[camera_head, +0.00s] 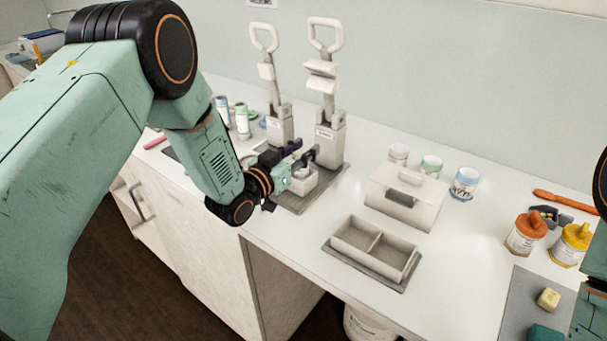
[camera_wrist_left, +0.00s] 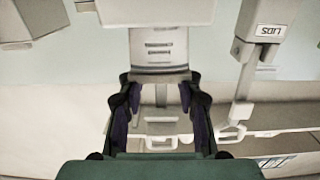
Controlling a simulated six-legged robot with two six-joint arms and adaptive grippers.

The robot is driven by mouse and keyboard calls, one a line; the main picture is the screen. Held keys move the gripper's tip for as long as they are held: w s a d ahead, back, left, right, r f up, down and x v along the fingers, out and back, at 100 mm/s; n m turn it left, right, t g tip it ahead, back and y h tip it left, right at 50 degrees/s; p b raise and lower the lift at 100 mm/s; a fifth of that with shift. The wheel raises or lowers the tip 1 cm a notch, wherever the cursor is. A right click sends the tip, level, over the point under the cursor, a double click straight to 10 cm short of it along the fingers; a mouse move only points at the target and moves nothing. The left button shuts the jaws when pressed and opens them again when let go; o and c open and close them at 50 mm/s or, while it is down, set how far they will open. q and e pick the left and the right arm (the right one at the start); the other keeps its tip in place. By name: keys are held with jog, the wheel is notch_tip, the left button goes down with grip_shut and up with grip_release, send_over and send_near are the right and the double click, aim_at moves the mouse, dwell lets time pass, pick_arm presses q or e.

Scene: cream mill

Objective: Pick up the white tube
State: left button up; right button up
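The white tube (camera_wrist_left: 158,48) has dark print on its side and sits in a white block-shaped holder (camera_wrist_left: 155,12); the wrist view looks upside down. In the head view the tube is small and partly hidden behind my gripper at the white holder (camera_head: 303,184). My left gripper (camera_head: 297,162) is beside it at the front of the lidding press. In the wrist view the left gripper's dark fingers (camera_wrist_left: 158,92) are apart, their tips near the tube's two sides at its end. No grip shows. My right gripper is not in view.
Two white presses with loop handles (camera_head: 325,130) stand close behind. Right of them are a lidded white box (camera_head: 407,195), a two-part tray (camera_head: 373,249), small jars (camera_head: 465,183) and orange- and yellow-capped bottles (camera_head: 526,234). Bare counter (camera_head: 470,250) lies between tray and bottles.

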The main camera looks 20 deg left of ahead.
pick_arm(q)
jog(key=shift+s+a+r, duration=0.2)
jog(key=shift+s, duration=0.15)
jog(key=c, duration=0.5)
jog(key=shift+c, duration=0.5)
jog(key=shift+w+d, duration=0.15)
jog(key=shift+w, duration=0.05)
grip_shut()
notch_tip(320, 180, up, 10)
